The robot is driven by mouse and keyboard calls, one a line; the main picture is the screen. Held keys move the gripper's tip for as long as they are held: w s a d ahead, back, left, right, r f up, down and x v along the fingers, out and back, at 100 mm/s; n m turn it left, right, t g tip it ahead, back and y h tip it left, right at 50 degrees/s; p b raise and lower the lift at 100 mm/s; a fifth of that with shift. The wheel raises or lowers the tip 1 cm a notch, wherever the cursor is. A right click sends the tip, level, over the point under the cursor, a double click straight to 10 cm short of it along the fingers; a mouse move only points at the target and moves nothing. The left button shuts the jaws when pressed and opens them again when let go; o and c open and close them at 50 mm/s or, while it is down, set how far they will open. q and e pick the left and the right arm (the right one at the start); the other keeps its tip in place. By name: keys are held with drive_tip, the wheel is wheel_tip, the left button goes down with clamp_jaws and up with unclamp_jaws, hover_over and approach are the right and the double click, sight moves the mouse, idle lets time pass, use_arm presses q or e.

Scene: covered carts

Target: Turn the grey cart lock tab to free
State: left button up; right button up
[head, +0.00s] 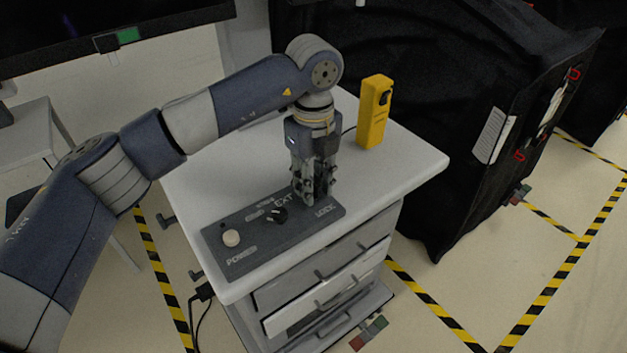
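A dark control panel (254,247) lies on the white top of the cart (410,158). It carries a white round knob (231,238) by the POWER label, a black knob (277,215) by the EXT label, and a LOCK label (325,211) at its right end. My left gripper (314,198) points straight down over the LOCK end, its fingertips close to the panel. The fingers are near each other, but whether they hold anything is unclear. The grey lock tab cannot be made out; the gripper covers that part of the panel. My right gripper is out of view.
A yellow box-shaped device (374,112) stands upright at the back of the cart top, right of my gripper. The cart has grey drawers (320,276), and a red and green pedal (369,333) at the floor. Black-covered carts (440,110) stand to the right.

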use_arm(q)
wheel_tip(320, 180, up, 12)
idle(0.5)
